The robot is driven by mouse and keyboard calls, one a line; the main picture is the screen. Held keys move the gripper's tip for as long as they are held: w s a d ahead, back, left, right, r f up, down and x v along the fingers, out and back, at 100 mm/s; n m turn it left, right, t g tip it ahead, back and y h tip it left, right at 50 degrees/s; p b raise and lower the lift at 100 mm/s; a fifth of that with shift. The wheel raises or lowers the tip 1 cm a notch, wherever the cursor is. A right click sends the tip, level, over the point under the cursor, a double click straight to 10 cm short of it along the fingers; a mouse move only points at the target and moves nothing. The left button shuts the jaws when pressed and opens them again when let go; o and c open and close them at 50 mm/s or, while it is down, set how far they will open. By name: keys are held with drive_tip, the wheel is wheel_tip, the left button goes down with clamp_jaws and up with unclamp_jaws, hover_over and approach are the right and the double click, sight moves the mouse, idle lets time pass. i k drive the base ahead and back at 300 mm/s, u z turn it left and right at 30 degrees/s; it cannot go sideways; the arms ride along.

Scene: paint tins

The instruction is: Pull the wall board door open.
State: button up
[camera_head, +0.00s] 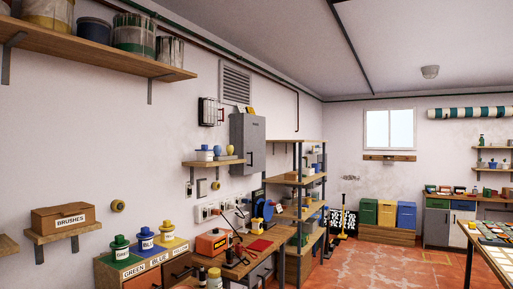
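The wall board (246,145) is a grey metal box on the left wall, a little left of the picture's middle. Its door looks shut, with a small dark handle (251,160) low on its front. Small things sit on top of the box. My gripper is not in view, so where it is relative to the door cannot be told.
A small shelf (212,162) with jars is left of the board. Below is a workbench (262,262) with a red-orange box and tools. A wooden rack (293,180) stands just right of the board. Red floor (370,268) is open at the lower right.

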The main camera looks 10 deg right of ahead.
sight(254, 127)
drive_tip(key=z, duration=1.15)
drive_tip(key=i, duration=3.7)
